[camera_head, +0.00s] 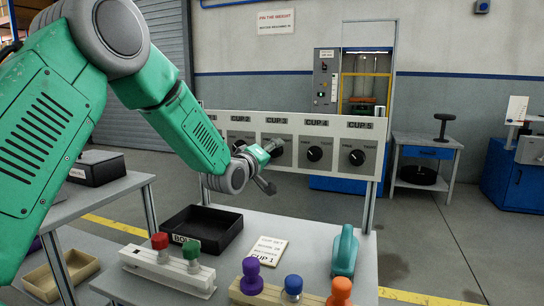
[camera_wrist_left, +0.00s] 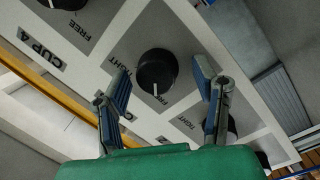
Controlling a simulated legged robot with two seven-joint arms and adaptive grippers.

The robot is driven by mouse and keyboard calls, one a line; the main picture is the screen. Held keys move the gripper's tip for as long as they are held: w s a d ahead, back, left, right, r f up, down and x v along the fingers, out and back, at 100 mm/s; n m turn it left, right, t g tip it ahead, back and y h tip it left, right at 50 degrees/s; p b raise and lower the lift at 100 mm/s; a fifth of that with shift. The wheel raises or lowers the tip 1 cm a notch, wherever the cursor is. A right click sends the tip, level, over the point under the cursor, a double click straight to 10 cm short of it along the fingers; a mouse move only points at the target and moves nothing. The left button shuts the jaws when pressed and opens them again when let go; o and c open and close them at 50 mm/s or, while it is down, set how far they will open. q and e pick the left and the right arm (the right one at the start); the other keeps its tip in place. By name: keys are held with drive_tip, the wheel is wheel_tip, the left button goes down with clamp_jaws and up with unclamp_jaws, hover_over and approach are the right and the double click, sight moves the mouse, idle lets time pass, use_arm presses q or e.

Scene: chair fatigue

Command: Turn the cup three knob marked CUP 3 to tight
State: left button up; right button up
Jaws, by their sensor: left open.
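The cup three knob (camera_wrist_left: 157,72) is a round black dial in the middle of the left wrist view. Its white pointer aims down in that picture, away from the TIGHT lettering on its upper left. In the head view the CUP 3 label (camera_head: 276,121) shows on the white panel (camera_head: 225,117), and my gripper partly hides the area below it. My left gripper (camera_head: 270,166) is open in front of the panel. In the left wrist view its fingertips (camera_wrist_left: 162,72) stand on both sides of the knob, with no clear contact. My right gripper does not show.
The CUP 4 (camera_head: 314,153) and CUP 5 (camera_head: 357,157) knobs sit to the right on the panel. Below are a black bin (camera_head: 205,246), a card (camera_head: 267,250), a teal object (camera_head: 345,250) and racks with coloured knobs (camera_head: 160,241) on the table.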

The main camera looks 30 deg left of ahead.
use_arm(q)
drive_tip(key=c, duration=1.1)
drive_tip(key=shift+c, duration=0.2)
